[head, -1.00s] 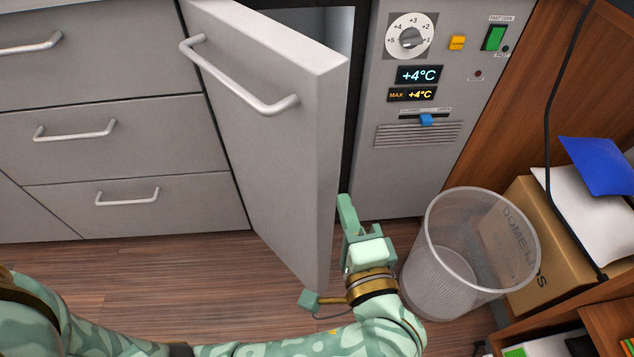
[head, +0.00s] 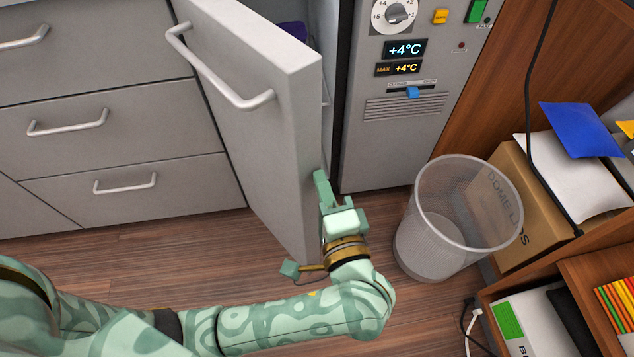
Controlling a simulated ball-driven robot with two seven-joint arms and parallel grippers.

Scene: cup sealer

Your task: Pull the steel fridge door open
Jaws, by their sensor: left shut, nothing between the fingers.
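The steel fridge door (head: 262,140) stands partly open, swung out toward me and hinged on its left side. Its bar handle (head: 215,75) runs across the upper front face. My left gripper (head: 320,180) is shut and empty, at the door's free right edge, low down. Its fingers point up along the edge, close to it; whether they touch is hard to tell. A narrow gap behind the door shows part of the fridge inside (head: 328,40), with something purple (head: 294,30) in it. My right gripper is not in view.
A mesh waste bin (head: 455,220) stands on the floor right of my left gripper. A cardboard box (head: 510,215) and a wooden shelf (head: 575,265) are farther right. Drawers (head: 110,125) line the left. The wood floor (head: 150,255) before them is clear.

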